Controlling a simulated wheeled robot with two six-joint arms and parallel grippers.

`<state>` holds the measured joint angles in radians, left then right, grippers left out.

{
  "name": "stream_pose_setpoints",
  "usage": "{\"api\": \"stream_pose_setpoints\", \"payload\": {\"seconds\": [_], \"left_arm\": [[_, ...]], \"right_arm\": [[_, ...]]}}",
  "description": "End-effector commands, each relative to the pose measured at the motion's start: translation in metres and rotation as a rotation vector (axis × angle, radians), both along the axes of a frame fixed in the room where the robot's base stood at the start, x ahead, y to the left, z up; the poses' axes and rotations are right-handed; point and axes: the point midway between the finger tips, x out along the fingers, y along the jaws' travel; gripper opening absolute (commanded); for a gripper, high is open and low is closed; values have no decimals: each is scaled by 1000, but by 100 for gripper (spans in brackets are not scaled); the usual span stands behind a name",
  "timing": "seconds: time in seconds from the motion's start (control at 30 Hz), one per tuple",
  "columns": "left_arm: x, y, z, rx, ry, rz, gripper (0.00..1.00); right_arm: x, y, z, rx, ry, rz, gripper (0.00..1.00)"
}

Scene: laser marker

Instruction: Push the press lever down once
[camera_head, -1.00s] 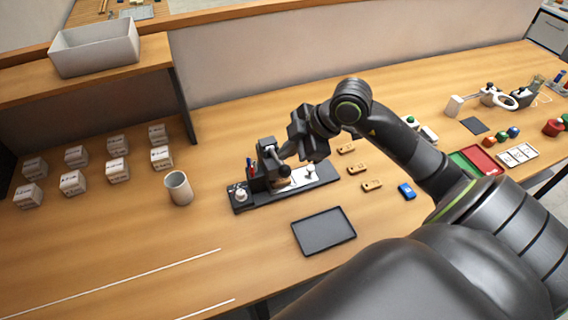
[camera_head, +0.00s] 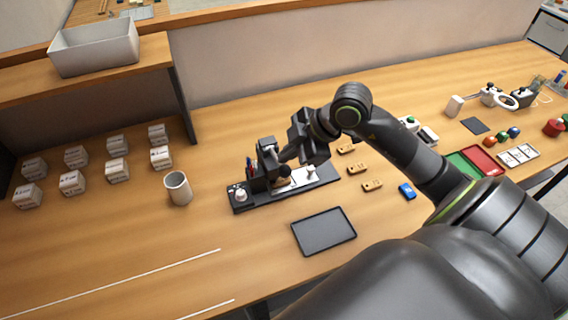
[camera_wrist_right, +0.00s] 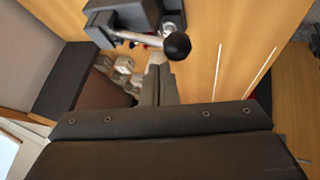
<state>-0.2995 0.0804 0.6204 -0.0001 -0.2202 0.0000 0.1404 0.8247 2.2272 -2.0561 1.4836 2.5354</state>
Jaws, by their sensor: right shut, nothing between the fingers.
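The black press (camera_head: 267,148) stands on a dark base plate (camera_head: 240,207) in the middle of the table. Its lever (camera_wrist_right: 135,38) is a metal rod ending in a black ball knob (camera_wrist_right: 177,46) in the right wrist view. My right gripper (camera_head: 284,157) is shut and empty, its fingertips close beside the press. In the right wrist view the shut fingers (camera_wrist_right: 157,62) reach just below the knob in the picture; I cannot tell whether they touch it. The lever is hard to make out in the head view. My left gripper is not in view.
A dark tray (camera_head: 324,232) lies in front of the base plate. A grey cup (camera_head: 178,188) and several white boxes (camera_head: 117,170) stand to the left. Wooden tags (camera_head: 357,168) and a blue block (camera_head: 407,191) lie to the right. The front-left table is mostly clear.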

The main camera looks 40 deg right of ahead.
Motion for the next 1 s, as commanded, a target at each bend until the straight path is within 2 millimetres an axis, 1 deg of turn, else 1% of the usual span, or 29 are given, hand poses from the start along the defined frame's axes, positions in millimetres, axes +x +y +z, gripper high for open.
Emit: {"api": "stream_pose_setpoints", "payload": {"seconds": [1.0], "left_arm": [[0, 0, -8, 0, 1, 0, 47]], "right_arm": [[-3, 1, -13, 0, 0, -1, 0]]}}
